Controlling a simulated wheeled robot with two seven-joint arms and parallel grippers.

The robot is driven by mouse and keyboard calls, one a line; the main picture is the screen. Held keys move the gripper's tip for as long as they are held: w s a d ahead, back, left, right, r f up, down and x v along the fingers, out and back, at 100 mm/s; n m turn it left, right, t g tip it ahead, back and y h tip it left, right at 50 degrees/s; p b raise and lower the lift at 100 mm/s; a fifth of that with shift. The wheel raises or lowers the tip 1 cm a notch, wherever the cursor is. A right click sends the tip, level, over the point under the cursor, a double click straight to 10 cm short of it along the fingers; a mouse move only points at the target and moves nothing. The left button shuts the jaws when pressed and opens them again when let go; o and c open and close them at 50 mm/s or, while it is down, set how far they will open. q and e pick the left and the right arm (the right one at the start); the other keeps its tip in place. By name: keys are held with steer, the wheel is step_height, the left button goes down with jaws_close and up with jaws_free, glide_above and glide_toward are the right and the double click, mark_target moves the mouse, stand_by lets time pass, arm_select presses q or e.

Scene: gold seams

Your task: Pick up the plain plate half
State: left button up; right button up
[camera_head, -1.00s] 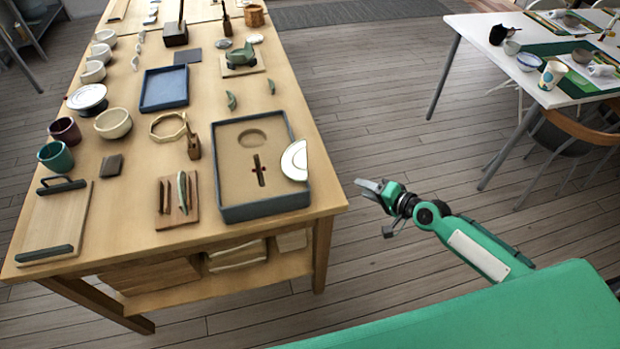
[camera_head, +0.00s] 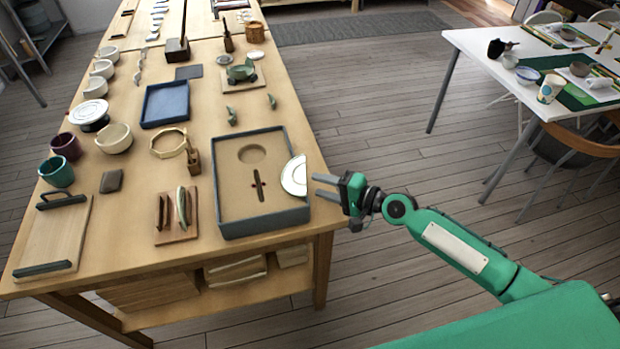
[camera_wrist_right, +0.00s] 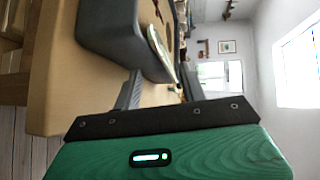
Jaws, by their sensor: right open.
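The plain plate half (camera_head: 294,177) is a white half disc. It leans on or overlaps the right rim of the grey-walled tray (camera_head: 265,224) on the wooden table. In the right wrist view the plate half (camera_wrist_right: 158,48) shows edge-on against the tray wall (camera_wrist_right: 108,25). My right gripper (camera_head: 321,186) is open and empty, just right of the plate half near the table's right edge. One finger of it shows in the right wrist view (camera_wrist_right: 130,92). My left gripper is not in view.
A wooden block with upright pieces (camera_head: 177,217) stands left of the tray. A blue tray (camera_head: 166,105), cups and bowls (camera_head: 113,138) sit further left. Open floor lies right of the table. A white table (camera_head: 500,75) stands beyond it.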

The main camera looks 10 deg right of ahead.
steer(key=shift+x, duration=1.2)
steer(key=shift+f, duration=0.1)
jaws_close()
step_height(320, 180, up, 3)
steer(key=shift+f+p, duration=0.2)
steer(key=shift+p, duration=1)
steer(key=r+b+v, duration=0.2)
steer(key=b+v, duration=0.2)
steer(key=v, duration=1.1)
steer(key=shift+w+a, duration=0.2)
